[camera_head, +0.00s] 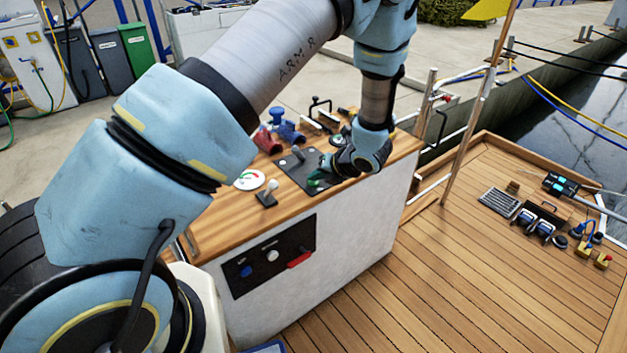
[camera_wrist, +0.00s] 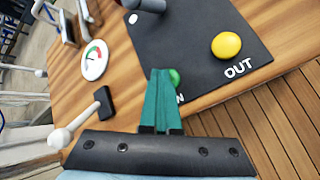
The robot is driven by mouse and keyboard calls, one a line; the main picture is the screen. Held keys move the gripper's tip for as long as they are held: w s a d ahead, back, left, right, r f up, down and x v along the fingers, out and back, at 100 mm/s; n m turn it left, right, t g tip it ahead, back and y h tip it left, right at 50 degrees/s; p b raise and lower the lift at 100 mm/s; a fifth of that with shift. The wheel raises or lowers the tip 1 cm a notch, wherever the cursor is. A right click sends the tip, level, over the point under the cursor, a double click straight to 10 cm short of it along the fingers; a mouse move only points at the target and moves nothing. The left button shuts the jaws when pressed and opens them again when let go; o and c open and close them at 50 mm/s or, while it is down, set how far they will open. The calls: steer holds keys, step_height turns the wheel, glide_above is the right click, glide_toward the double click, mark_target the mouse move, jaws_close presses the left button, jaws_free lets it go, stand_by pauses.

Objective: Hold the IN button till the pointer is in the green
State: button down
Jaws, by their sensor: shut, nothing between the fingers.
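The dark button panel (camera_wrist: 190,45) lies on the wooden top; it also shows in the head view (camera_head: 293,172). The green IN button (camera_wrist: 174,77) peeks out beside my fingertips; most of it and part of its "IN" label are hidden behind them. The yellow OUT button (camera_wrist: 226,45) is in full view at the right. My gripper (camera_wrist: 161,73) is shut and empty, its green fingers over the IN button; I cannot tell whether they touch it. The white dial (camera_wrist: 94,60) has green and red bands; its pointer is too small to read surely. It also shows in the head view (camera_head: 249,179).
A lever with a pale knob (camera_wrist: 85,120) stands left of my fingers. Red and blue fittings (camera_head: 277,130) sit behind the panel. A black switch panel (camera_head: 269,257) is on the console's front.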

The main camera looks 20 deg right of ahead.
mark_target(316, 185)
steer(key=shift+r, duration=0.15)
steer(key=shift+r+p, duration=0.5)
steer(key=shift+r, duration=0.3)
step_height(316, 185, up, 5)
steer(key=p, duration=0.3)
steer(key=shift+s, duration=0.1)
stand_by(2.0)
